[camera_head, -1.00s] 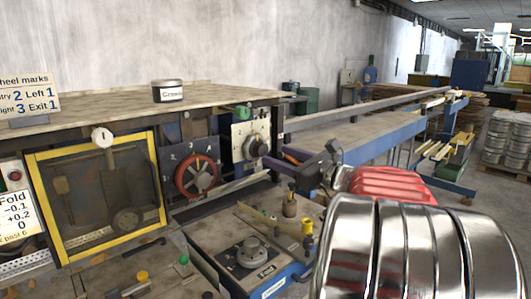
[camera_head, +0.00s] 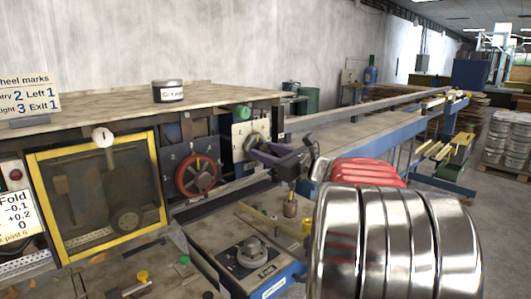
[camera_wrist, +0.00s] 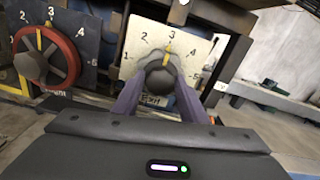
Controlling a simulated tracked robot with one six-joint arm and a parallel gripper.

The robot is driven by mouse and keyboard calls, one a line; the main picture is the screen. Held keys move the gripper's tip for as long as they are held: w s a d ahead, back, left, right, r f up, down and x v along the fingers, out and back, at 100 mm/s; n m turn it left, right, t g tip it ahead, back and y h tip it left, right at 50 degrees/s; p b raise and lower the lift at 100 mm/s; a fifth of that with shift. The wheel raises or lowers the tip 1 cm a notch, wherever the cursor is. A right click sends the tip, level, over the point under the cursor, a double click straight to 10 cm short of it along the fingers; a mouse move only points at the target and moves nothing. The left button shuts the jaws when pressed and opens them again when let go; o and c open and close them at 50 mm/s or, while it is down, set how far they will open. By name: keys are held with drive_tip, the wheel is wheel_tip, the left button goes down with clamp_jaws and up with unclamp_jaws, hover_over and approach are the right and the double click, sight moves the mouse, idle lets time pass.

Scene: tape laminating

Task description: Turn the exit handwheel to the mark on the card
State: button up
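The exit handwheel (camera_wrist: 162,80) is a dark round knob on a white dial plate (camera_wrist: 205,45) numbered 1 to 5, labelled Exit below. Its yellow pointer stands at about 3. The plate also shows in the head view (camera_head: 238,130), with the knob partly hidden behind my gripper. The card (camera_head: 28,93) at the left of the head view reads Exit 1. My gripper (camera_wrist: 160,93) has its two purple fingers apart, one on each side of the knob. It also shows in the head view (camera_head: 254,150). I cannot tell whether the fingers touch the knob.
A red handwheel (camera_head: 197,175) on a dark numbered panel is left of the exit dial. A tin (camera_head: 168,92) stands on the top ledge. A lower bench (camera_head: 222,240) carries a Fold knob (camera_head: 252,250). A long rail (camera_head: 350,112) runs off to the right.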

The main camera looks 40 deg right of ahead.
drive_tip(key=c, duration=0.6)
drive_tip(key=shift+a, duration=0.25)
drive_tip(key=shift+c, duration=0.4)
drive_tip(key=shift+d, duration=0.2)
drive_tip(key=shift+n, duration=0.4)
drive_tip(key=n, duration=0.6)
drive_tip(key=shift+n, duration=0.4)
drive_tip(key=shift+a+f+n, duration=0.1)
drive_tip(key=shift+f+n, duration=0.05)
drive_tip(key=shift+n, duration=1.95)
drive_tip(key=shift+f+n, duration=0.1)
drive_tip(key=shift+n, duration=2)
